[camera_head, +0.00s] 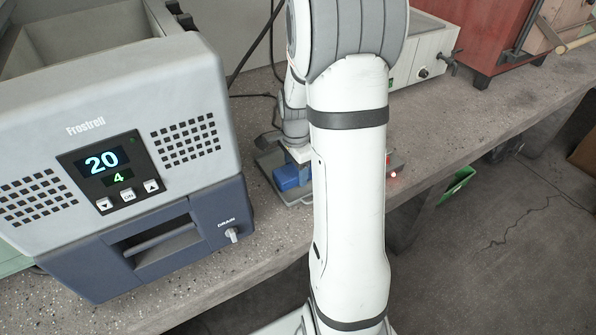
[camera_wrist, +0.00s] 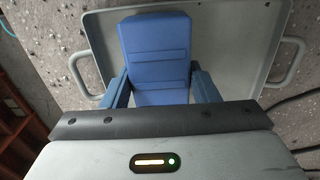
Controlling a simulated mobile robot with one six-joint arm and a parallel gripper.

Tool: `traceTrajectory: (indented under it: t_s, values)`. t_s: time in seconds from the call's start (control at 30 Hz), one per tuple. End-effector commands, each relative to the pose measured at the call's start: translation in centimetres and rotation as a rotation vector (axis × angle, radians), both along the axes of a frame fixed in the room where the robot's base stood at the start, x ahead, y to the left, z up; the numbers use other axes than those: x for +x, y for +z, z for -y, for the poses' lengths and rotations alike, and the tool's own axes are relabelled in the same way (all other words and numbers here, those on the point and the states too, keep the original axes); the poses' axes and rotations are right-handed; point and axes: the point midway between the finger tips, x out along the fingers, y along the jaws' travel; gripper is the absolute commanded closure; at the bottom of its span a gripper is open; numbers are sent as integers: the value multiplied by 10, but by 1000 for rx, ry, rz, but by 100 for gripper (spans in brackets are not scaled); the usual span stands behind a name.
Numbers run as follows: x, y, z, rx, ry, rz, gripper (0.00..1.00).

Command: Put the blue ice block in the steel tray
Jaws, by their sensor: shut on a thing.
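The blue ice block (camera_wrist: 157,50) is a ridged blue slab in the wrist view, and its blue also shows low beside my arm in the head view (camera_head: 287,178). My gripper (camera_wrist: 160,88) is shut on it, with one blue finger on each side. The steel tray (camera_wrist: 232,40), grey with a loop handle at each end, lies behind and below the block in the wrist view. In the head view, the tray (camera_head: 266,165) is partly hidden by my arm. I cannot tell whether the block touches the tray floor.
A grey-and-blue Frostrell machine (camera_head: 120,150) with a display reading 20 and 4 stands left of the tray. A white box with knobs (camera_head: 425,60) and a red cabinet (camera_head: 478,30) stand farther back on the concrete bench (camera_head: 440,135). A green item (camera_head: 456,187) lies below the bench edge.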

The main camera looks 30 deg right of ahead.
Motion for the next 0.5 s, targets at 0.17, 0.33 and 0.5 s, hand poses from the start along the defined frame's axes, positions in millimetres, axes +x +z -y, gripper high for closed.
traceTrajectory:
  t_s: [0.17,0.33,0.5]
  values:
    - [1,-6,0,-1,0,2,74]
    - [0,-8,1,-1,0,2,74]
    - [0,-10,1,0,-1,1,38]
